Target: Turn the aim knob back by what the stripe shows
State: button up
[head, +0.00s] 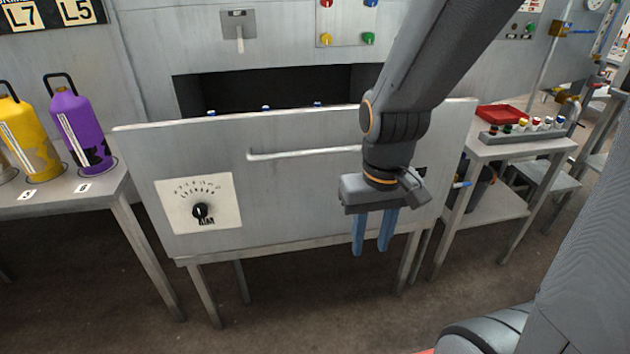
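The aim knob (200,211) is a small black knob on a white dial plate (228,203). The plate has a dotted scale arc above the knob and the word AIM below it. It is on the left part of the grey front panel (290,215). My gripper (372,248) has two blue fingers pointing down, spread apart with nothing between them. It hangs in front of the panel's right part, well right of the knob and apart from it. Which scale mark the knob points at is too small to tell. I cannot make out a stripe clearly.
A horizontal bar handle (300,154) sticks out above and right of the dial. Yellow (30,140) and purple (80,130) cylinders stand on the left table (110,190). A side table (530,147) with a rack of coloured pegs (522,133) stands right. Floor before the panel is clear.

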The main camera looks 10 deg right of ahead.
aim_at(200, 211)
jog(key=u, duration=2.05)
jog(key=i, duration=1.7)
jog(key=z, duration=3.85)
